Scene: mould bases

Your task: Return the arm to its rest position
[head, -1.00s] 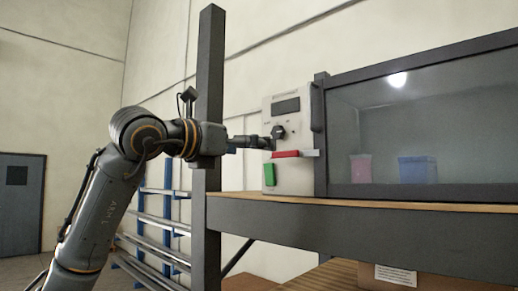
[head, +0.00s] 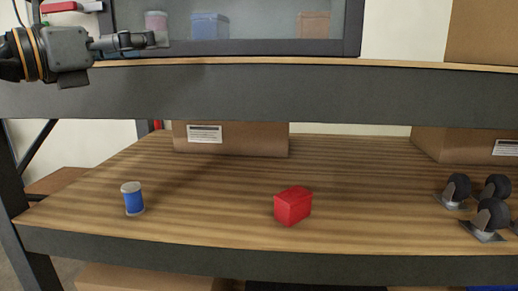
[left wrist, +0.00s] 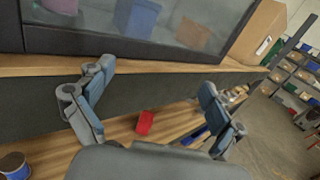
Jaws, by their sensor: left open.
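My left gripper (head: 150,40) reaches in from the upper left of the head view, in front of the glass-fronted cabinet (head: 275,46) on the upper shelf. In the left wrist view its two fingers (left wrist: 152,105) are spread wide with nothing between them. The gripper is apart from the shelf objects. My right gripper is in neither current view.
The upper shelf edge (head: 250,95) runs just below my left gripper. On the lower shelf are a blue can (head: 133,199), a red block (head: 293,205), several black casters (head: 490,218) and cardboard boxes (head: 250,142). Behind the glass are a pink container (head: 156,24) and a blue bin (head: 210,27).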

